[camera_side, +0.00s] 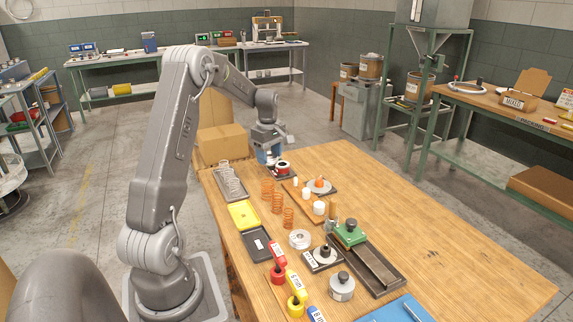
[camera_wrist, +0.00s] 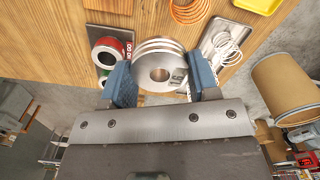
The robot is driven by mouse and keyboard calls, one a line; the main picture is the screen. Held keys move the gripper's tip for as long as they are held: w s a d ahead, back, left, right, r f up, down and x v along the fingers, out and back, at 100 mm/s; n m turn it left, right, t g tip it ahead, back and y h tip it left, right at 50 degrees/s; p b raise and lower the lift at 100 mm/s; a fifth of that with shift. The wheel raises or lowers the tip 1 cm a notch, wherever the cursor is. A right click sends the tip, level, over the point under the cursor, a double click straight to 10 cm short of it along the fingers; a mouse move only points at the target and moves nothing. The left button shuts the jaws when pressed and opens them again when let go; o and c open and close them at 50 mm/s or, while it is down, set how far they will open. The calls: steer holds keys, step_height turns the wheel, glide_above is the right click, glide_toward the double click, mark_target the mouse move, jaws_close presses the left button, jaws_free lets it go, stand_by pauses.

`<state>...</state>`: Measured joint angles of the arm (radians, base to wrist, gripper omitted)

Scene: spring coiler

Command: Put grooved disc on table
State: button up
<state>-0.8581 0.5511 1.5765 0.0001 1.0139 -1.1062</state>
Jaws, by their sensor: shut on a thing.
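The grooved disc (camera_wrist: 155,64) is a silver, ridged disc with a round centre hole, seen in the wrist view. My gripper (camera_wrist: 160,76) is shut on it, with one blue jaw at each side of its rim. In the side view my gripper (camera_side: 269,153) points down near the far left corner of the wooden table (camera_side: 420,230). The disc is mostly hidden behind the jaws there, and I cannot tell its exact height over the table.
A red and green ringed part (camera_wrist: 109,52) stands on a dark plate beside the left jaw. A tray of pale springs (camera_wrist: 224,42) lies beside the right jaw. Orange springs (camera_side: 277,202) stand farther along. The table's front right is clear. A cardboard box (camera_side: 222,143) is behind.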

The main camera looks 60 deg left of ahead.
steer(key=shift+s+a+r, duration=0.25)
steer(key=shift+s+r, duration=0.15)
steer(key=shift+s, duration=0.15)
steer(key=shift+s+a+r, duration=0.25)
steer(key=shift+s+r, duration=0.1)
steer(key=shift+s, duration=0.15)
steer(key=f, duration=0.2)
steer(key=a+f, duration=0.1)
steer(key=f, duration=0.1)
steer(key=a+f, duration=0.1)
steer(key=f, duration=0.1)
steer(key=shift+a+f, duration=0.25)
steer(key=shift+f, duration=2.45)
steer(key=shift+f, duration=0.1)
steer(key=o, duration=1.1)
steer(key=shift+f, duration=0.1)
steer(key=shift+o, duration=0.2)
